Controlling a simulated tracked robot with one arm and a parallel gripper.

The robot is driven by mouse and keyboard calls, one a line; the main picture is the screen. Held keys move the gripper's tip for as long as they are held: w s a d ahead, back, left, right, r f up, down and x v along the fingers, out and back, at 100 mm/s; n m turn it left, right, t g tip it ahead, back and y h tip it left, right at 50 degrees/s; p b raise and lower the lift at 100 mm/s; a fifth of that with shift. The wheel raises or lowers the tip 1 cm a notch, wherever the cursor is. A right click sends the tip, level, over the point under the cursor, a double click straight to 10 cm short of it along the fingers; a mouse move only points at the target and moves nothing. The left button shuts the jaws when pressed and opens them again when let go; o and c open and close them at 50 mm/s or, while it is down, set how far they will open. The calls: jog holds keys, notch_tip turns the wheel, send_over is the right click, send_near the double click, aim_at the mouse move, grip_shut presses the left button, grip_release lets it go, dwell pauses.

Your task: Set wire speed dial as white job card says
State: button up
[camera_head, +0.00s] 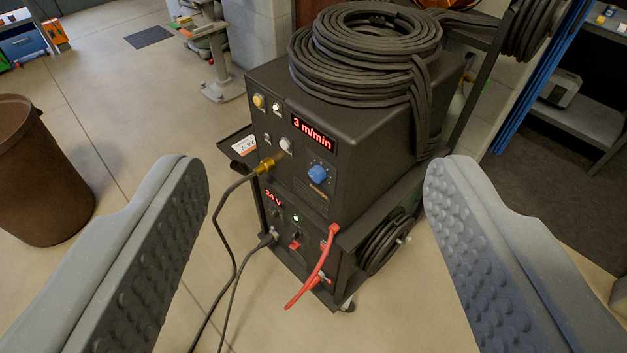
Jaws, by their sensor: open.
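A black welding machine (345,165) stands ahead on a wheeled cart. Its upper display (314,131) reads "3 m/min" in red. A blue dial (319,173) sits below that display on the front panel. A lower display (273,198) reads 24 V. A white card (243,145) with red print lies on a small tray at the left side of the machine; its text is too small to read surely. My gripper (318,200) is open and empty, its two grey studded fingers framing the machine. The fingers are apart from the dial.
A coiled black cable (365,50) lies on top of the machine. A red cable (318,270) and black cables hang from the front. A brown bin (38,180) stands at left. A grey shelf (580,120) is at right. The floor before the machine is otherwise clear.

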jog(key=w+d+f+n+g+h+p, duration=0.1)
jog(key=w+f+n+g+h+p, duration=0.3)
jog(key=w+f, duration=1.2)
jog(key=n+t+h+p, duration=0.2)
jog(key=n+h, duration=0.7)
jog(key=n, duration=1.4)
send_near(314, 178)
jog(key=b+x, duration=0.1)
jog(key=x, duration=0.7)
jog(key=shift+w+d+r, duration=0.15)
jog(key=shift+w, duration=0.05)
jog(key=shift+c, duration=0.2)
jog(key=c, duration=0.9)
jog(key=shift+d, duration=0.25)
jog(key=shift+c, duration=0.2)
jog(key=shift+a+m, duration=0.2)
jog(key=shift+m, duration=0.1)
